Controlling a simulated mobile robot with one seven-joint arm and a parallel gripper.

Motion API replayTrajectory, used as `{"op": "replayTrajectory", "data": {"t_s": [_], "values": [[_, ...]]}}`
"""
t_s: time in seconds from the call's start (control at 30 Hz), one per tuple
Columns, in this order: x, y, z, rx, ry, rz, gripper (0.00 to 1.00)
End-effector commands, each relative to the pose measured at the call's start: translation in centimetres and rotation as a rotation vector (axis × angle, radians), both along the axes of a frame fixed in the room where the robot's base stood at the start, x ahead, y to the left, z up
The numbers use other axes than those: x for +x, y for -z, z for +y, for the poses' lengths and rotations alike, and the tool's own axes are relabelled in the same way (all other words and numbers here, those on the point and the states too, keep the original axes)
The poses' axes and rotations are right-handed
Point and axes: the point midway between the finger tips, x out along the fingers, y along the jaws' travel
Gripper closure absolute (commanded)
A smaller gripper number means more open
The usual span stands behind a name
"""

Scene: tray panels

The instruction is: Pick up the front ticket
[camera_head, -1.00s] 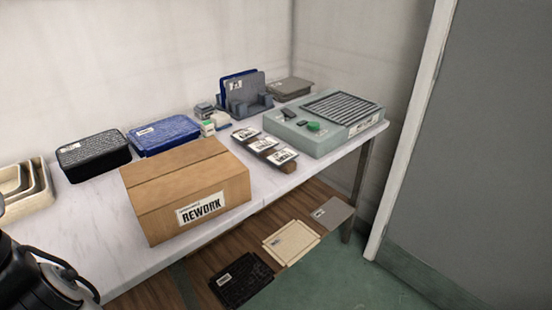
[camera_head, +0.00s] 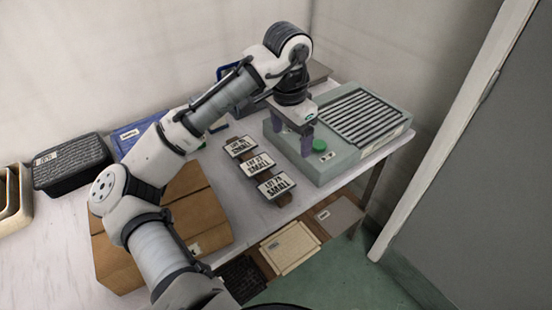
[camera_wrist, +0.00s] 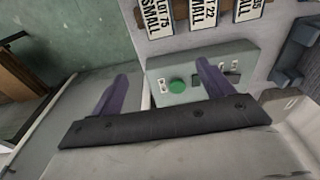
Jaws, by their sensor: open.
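Three white tickets with black print stand in a row on a dark holder (camera_head: 284,200) on the table. The front ticket (camera_head: 275,186) is nearest the table's front edge and reads SMALL; in the wrist view it appears to be the leftmost one (camera_wrist: 159,18), LOT 75. The middle ticket (camera_head: 257,163) and back ticket (camera_head: 239,147) stand behind it. My gripper (camera_head: 296,140) is open and empty, pointing down over the grey-green machine (camera_head: 340,160), to the right of the tickets. In the wrist view its purple fingers (camera_wrist: 163,72) are spread either side of the green button (camera_wrist: 177,87).
A cardboard box (camera_head: 205,215) stands at the left front, partly behind my arm. A black bin (camera_head: 72,163) and a blue bin (camera_head: 130,137) stand at the back left. Flat panels (camera_head: 290,247) lie below the table. A door frame (camera_head: 455,130) rises at right.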

Motion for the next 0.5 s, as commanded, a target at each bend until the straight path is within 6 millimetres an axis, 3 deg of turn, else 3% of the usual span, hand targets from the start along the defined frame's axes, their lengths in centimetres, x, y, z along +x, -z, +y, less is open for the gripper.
{"op": "replayTrajectory", "data": {"t_s": [0.17,0.5], "values": [[-0.9,1.1,1.2,0.064,0.0,0.073,0.2],[-1.0,7.2,1.2,0.064,0.0,0.075,0.2]]}}
